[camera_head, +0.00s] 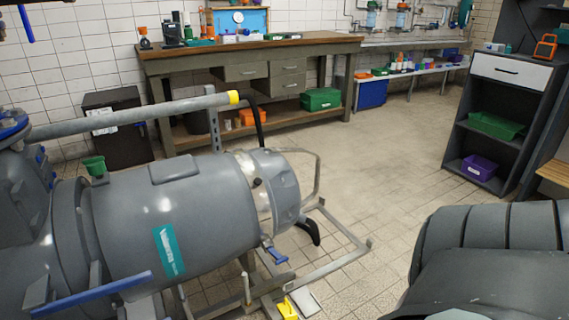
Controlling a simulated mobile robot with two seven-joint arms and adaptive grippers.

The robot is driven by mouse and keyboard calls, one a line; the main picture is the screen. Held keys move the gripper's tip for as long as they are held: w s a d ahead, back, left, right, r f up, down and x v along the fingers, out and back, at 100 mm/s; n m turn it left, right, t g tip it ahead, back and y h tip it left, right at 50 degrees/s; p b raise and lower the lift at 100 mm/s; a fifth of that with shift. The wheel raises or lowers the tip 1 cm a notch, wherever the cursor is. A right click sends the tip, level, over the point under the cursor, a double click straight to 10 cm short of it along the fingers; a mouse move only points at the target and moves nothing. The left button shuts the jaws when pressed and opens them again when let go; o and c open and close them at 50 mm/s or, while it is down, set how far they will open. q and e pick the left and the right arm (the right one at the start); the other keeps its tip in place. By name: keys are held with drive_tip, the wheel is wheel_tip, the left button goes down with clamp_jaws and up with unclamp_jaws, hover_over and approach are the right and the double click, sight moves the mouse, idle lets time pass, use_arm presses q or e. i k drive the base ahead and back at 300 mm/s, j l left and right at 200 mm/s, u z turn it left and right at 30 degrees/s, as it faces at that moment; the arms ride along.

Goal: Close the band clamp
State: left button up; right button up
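A large grey cylindrical vessel (170,225) with a teal label lies on its side across the lower left. A dark grey band (70,235) runs around its left end, where it meets the blue-trimmed pipework. This may be the band clamp; I cannot tell whether it is open or shut. A long blue handle (85,295) sticks out low in front of that end, and what it joins to is unclear. A lighter ring and domed cap (275,188) form the vessel's right end. Neither of my grippers shows in this view.
A grey pipe with a yellow end (234,98) runs above the vessel. A metal frame (340,258) with a yellow pedal (287,308) stands low at its right. A workbench (250,45) and dark shelf (500,110) stand behind. The tiled floor between is clear.

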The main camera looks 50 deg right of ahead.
sight(280, 258)
drive_tip(key=z, duration=1.4)
